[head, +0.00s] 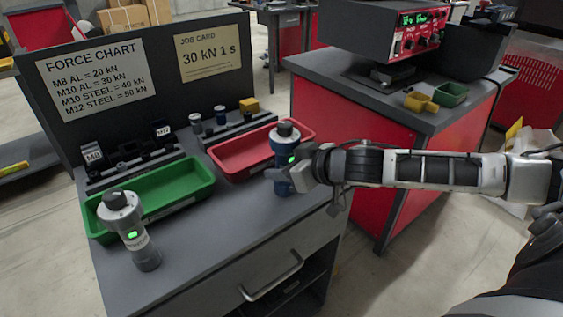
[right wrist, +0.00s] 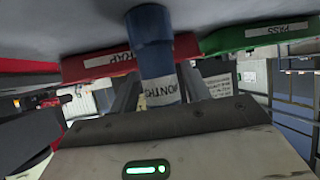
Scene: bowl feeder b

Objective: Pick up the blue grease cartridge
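The blue grease cartridge (head: 283,160) stands upright on the grey workbench, at the front right corner of the red tray. In the right wrist view the blue cartridge (right wrist: 151,40), with a white label, lies between the two fingers (right wrist: 158,88). Whether both fingers press on it is not clear. My left gripper is not in view.
The green tray (head: 150,222) and red tray (head: 240,172) lie on the workbench (head: 215,255), before a rack of small sockets (head: 195,124). A sign panel (head: 170,75) stands behind. A red cabinet (head: 345,150) with a control unit (head: 400,35) stands to the right.

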